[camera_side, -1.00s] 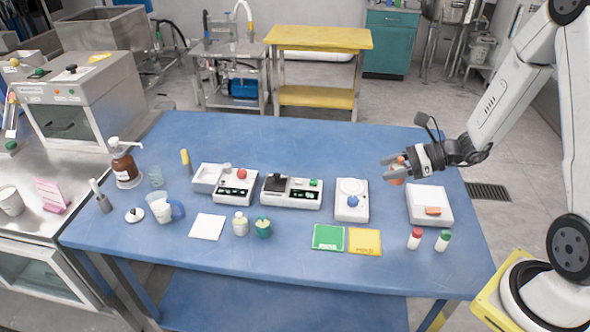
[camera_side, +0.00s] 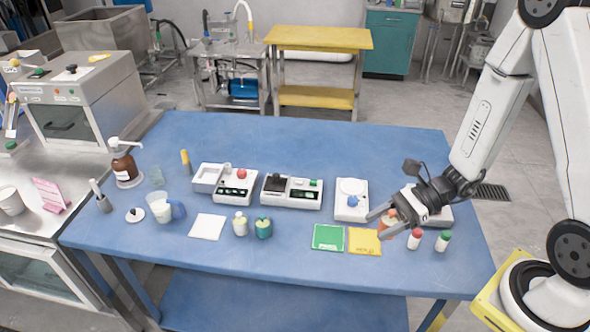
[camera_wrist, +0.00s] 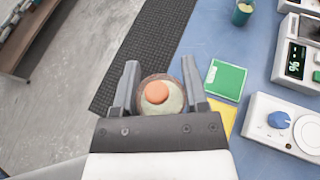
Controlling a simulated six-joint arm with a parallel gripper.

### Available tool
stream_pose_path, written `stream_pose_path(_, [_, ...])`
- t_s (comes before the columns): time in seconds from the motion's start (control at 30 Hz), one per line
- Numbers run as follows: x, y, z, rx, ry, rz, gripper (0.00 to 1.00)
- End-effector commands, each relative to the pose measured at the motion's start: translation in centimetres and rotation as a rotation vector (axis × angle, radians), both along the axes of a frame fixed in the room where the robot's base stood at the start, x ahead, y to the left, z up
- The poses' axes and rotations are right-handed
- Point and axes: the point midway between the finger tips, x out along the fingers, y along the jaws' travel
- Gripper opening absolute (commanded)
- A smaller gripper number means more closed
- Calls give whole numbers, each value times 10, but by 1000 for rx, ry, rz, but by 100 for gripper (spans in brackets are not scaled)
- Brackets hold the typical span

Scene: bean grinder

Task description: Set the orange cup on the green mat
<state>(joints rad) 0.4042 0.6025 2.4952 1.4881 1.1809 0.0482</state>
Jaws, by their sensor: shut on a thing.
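The orange cup (camera_side: 389,217) is between the two fingers of my gripper (camera_side: 378,226), which is shut on it. In the side view it is held near the yellow mat, mostly hidden by the fingers. In the wrist view the held cup (camera_wrist: 173,101) shows from above as a round rim with an orange round part (camera_wrist: 157,92) inside. The green mat (camera_side: 328,237) lies flat and bare on the blue table, left of my gripper. In the wrist view the green mat (camera_wrist: 226,80) is right of the fingers.
A yellow mat (camera_side: 364,242) adjoins the green mat on its right. A red-capped bottle (camera_side: 415,239) and a green-capped bottle (camera_side: 443,241) stand right of it. A white device with a blue knob (camera_side: 351,200) stands behind the mats. A green jar (camera_side: 263,228) stands to their left.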

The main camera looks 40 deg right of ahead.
Motion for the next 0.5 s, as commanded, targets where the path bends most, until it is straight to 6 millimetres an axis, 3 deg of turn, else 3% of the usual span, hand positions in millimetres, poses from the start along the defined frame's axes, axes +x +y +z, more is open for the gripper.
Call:
stream_pose_path(0.27, [3, 2, -2, 1, -1, 7, 0])
stream_pose_path(0.5, [29, 6, -14, 1, 0, 7, 0])
